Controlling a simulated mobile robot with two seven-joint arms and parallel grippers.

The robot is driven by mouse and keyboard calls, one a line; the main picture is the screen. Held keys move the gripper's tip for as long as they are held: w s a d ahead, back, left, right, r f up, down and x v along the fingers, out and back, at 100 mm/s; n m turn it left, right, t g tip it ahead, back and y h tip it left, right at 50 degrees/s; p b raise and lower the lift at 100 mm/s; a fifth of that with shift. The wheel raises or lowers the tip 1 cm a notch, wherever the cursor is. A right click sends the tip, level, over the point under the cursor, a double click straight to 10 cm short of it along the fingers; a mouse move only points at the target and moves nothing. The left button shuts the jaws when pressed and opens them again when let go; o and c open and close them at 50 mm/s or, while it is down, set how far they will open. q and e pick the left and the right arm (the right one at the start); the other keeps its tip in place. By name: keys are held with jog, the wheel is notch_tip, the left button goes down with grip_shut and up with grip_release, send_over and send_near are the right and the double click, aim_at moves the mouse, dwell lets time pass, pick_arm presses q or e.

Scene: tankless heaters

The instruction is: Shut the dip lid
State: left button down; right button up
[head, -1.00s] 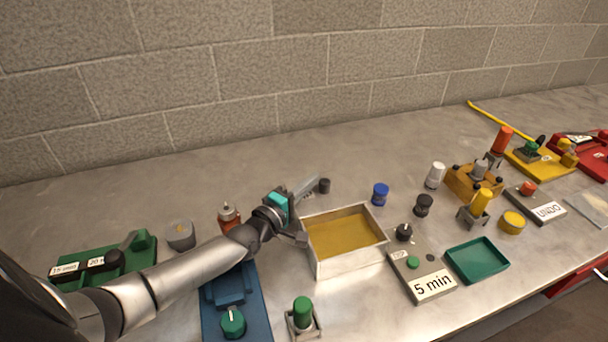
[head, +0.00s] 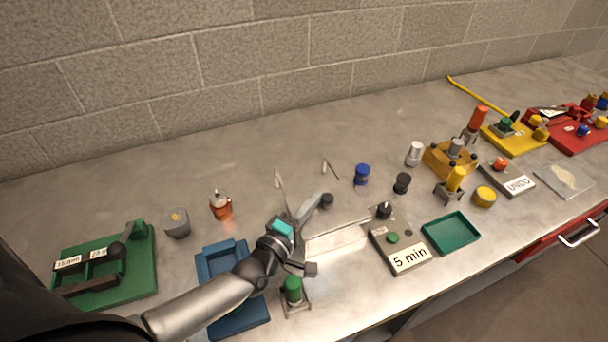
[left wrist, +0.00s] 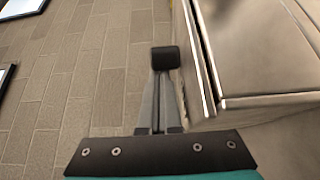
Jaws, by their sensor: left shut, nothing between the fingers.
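The dip tank's metal lid (head: 342,238) lies over the tank in the middle of the counter in the head view, and the yellow liquid is hidden. In the left wrist view the lid (left wrist: 262,45) shows at the right on the tank box (left wrist: 275,118), with a narrow dark seam along its edge. I cannot tell if it sits fully flush. My left gripper (head: 327,200) is shut and empty, its black fingertips by the tank's far left corner. In the left wrist view the fingertips (left wrist: 165,58) are beside the box, apart from it. My right gripper is not in view.
A "5 min" timer block (head: 400,252) and green tray (head: 451,233) stand right of the tank. A green-capped holder (head: 292,290) is in front, a blue fixture (head: 240,312) to the left. Thin rods (head: 331,168) stand behind.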

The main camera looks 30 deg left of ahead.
pick_arm(q)
jog(key=shift+s+d, duration=0.3)
notch_tip(320, 180, up, 20)
jog(key=p, duration=0.9)
